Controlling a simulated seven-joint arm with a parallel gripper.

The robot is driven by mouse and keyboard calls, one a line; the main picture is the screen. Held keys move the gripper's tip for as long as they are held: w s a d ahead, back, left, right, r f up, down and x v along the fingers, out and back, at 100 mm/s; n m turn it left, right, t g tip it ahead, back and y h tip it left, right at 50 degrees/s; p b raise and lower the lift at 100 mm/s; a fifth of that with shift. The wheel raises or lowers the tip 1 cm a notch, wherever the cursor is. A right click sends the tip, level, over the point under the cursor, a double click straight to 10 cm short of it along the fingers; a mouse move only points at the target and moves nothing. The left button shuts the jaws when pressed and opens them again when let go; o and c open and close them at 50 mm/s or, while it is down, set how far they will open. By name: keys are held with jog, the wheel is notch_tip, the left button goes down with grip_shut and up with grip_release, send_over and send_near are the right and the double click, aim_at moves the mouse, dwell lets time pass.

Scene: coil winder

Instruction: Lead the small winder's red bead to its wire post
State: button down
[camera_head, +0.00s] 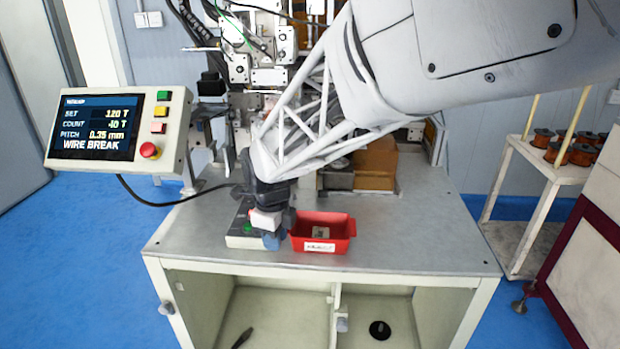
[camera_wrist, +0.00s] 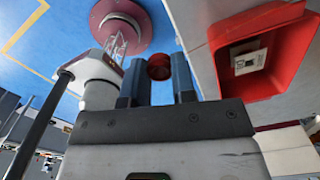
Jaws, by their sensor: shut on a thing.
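The red bead (camera_wrist: 159,67) sits between the two blue-grey fingertips of my gripper (camera_wrist: 158,82) in the wrist view. My gripper is shut on it. In the head view, my gripper (camera_head: 271,238) is low over the front of the bench, left of the red tray, and hides the bead. A small pale box with a green spot (camera_head: 246,232) stands beside and partly behind it. In the wrist view, a pink round flange with a pale, streaked core (camera_wrist: 118,22) lies up and left of the bead. I cannot tell the wire post for certain.
The red tray (camera_head: 342,229) stands just right of my gripper and holds a small pale item. The grey bench top (camera_head: 430,235) is clear to its right. The control panel (camera_head: 100,122) at left reads WIRE BREAK. A large machine (camera_head: 262,60) stands behind.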

jog(key=w+r, duration=0.3)
jog(key=w, duration=1)
jog(key=w+d+r, duration=0.1)
jog(key=w+r, duration=0.2)
jog(key=w, duration=1)
jog(key=w+r, duration=0.3)
jog(key=w, duration=1)
jog(key=shift+w+d+r, duration=0.15)
jog(key=shift+w+r, duration=0.2)
jog(key=shift+w, duration=0.05)
jog(key=shift+w+d+r, duration=0.1)
jog(key=shift+w+d, duration=0.2)
jog(key=shift+w, duration=0.5)
jog(key=shift+f, duration=2.5)
jog(key=shift+f, duration=1.1)
jog(key=c, duration=0.9)
grip_release()
jog(key=shift+o, duration=0.2)
